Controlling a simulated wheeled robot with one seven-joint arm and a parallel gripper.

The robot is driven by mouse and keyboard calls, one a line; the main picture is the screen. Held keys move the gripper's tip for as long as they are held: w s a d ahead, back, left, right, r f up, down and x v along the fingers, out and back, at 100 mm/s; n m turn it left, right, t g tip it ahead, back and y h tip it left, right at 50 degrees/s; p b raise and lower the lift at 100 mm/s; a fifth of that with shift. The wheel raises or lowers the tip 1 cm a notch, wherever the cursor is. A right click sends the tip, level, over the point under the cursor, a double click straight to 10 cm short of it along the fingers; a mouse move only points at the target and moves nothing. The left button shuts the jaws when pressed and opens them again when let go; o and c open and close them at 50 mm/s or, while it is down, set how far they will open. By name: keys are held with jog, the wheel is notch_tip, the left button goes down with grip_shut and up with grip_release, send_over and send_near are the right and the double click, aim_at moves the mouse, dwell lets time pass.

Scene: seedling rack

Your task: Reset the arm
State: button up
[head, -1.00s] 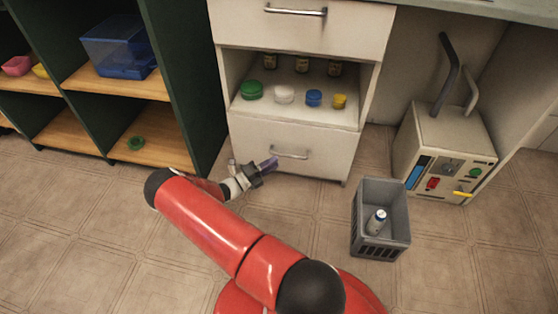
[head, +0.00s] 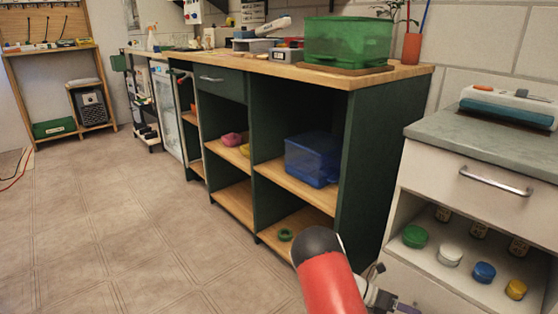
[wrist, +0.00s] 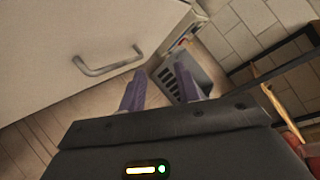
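My arm (head: 330,285) is red and reaches in at the bottom of the head view, low in front of the white cabinet. My gripper is mostly cut off at the bottom edge there, with only a bit of purple finger showing. In the wrist view my gripper (wrist: 160,92) has its two purple fingers apart, with nothing held between them. A white drawer front with a metal handle (wrist: 108,62) is to the left of the fingers in that view. The fingers look apart from it.
The grey slotted crate (wrist: 176,80) shows beyond the fingertips. The white cabinet (head: 455,185) stands at right, with several lidded jars on its open shelf. A green shelf unit (head: 365,165) holds a blue bin (head: 312,160). A green ring (head: 286,235) lies low inside.

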jog(key=s+a+r+m+t+y+p, duration=0.1)
jog(key=s+a+r+m+y, duration=0.3)
jog(key=r, duration=0.4)
jog(key=s+a+r+m+t+y+p, duration=0.1)
jog(key=s+a+r+m+y, duration=0.2)
jog(key=r+m, duration=0.4)
jog(key=s+a+r+m+t+y+p, duration=0.1)
jog(key=s+a+r+m+t+y, duration=0.15)
jog(key=a+r, duration=0.4)
jog(key=s+a+r+m+t+y+p, duration=0.1)
jog(key=s+a+r+m+t+y, duration=0.1)
jog(key=s+a+r+m+t, duration=0.1)
jog(key=s+a+r+m+t+y+p, duration=0.2)
jog(key=s+a+r+m, duration=0.3)
jog(key=s+r, duration=0.5)
notch_tip(320, 180, up, 2)
jog(key=shift+a+r+m+t+y, duration=0.15)
jog(key=shift+a+m+t+y, duration=0.3)
jog(key=shift+m, duration=0.8)
jog(key=shift+d, duration=0.2)
